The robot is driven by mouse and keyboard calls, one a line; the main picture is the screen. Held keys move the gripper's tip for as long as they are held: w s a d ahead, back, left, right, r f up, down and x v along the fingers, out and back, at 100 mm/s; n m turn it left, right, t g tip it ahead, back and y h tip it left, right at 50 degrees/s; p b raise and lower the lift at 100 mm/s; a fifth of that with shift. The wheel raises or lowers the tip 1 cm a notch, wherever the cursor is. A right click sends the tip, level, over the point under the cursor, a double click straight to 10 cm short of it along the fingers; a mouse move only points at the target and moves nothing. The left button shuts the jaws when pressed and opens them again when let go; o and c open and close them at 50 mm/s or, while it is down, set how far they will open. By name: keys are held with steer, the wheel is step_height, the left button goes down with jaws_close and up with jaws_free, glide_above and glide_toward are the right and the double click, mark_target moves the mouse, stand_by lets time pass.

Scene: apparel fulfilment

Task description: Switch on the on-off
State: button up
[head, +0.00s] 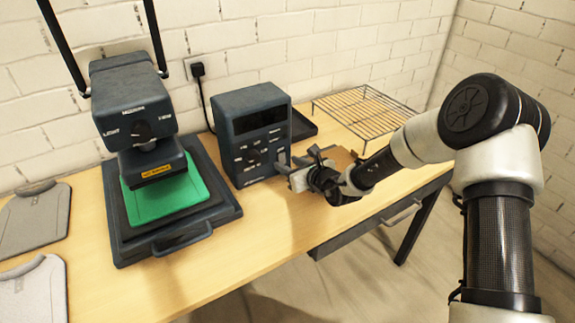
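A dark control box (265,99) stands on the table against the wall, with a dark display strip and several small knobs and switches with pale labels on its front. The labels are too small to read, so I cannot tell which control is the on-off. My gripper (294,164) is at the lower right of the box's front, very close to it. I cannot tell whether it touches the box. The fingers are small and seen from behind, so their opening is unclear. The hand and wrist may hide the box's lower right corner.
A heat press (135,92) with a green pad (160,199) stands left of the box. A wire rack (352,112) and a dark tray (303,126) lie to the right. Grey garment-shaped boards (32,222) lie at far left. The table's front strip (215,262) is clear.

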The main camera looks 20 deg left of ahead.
steer(key=shift+w+a+f, duration=0.3)
steer(key=shift+w+a, duration=0.15)
steer(key=shift+a, duration=0.05)
jaws_close()
steer(key=shift+f+t+b, duration=0.3)
steer(key=shift+f+b, duration=0.25)
steer(key=shift+b, duration=0.5)
steer(key=shift+f+y+b, duration=0.15)
steer(key=shift+y+b, duration=0.35)
steer(key=shift+b, duration=0.3)
steer(key=shift+t+b, duration=0.4)
steer(key=shift+b, duration=0.15)
steer(key=shift+r+t+y+b, duration=0.2)
steer(key=shift+t+y+b, duration=0.15)
steer(key=shift+y, duration=0.15)
steer(key=shift+r, duration=0.1)
